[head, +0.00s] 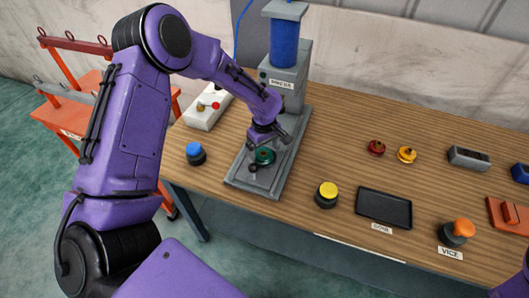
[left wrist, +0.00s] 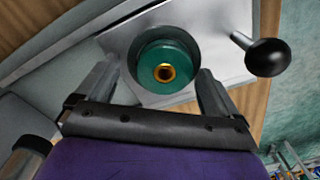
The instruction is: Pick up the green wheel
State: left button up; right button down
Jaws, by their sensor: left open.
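The green wheel (head: 265,156) lies on the grey base plate (head: 240,180) of the press. In the left wrist view the green wheel (left wrist: 150,60) shows a gold-coloured hub with a dark hole. My left gripper (head: 268,142) is just above the wheel, pointing down. In the left wrist view its two fingers (left wrist: 157,76) are apart, one on each side of the wheel's near part. Nothing is held. Whether the fingers touch the wheel cannot be told. My right gripper is not in view.
The press (head: 285,75) stands behind my left gripper. A black knob (left wrist: 268,57) on a rod is close beside the wheel. Blue-topped (head: 195,153) and yellow-topped (head: 327,194) buttons flank the plate.

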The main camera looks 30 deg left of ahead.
pick_arm(q)
jog(key=shift+s, duration=0.25)
jog(key=shift+s+r, duration=0.1)
jog(key=shift+r, duration=0.05)
jog(key=shift+c, duration=1.2)
jog(key=c, duration=1.4)
jog(key=shift+o, duration=0.2)
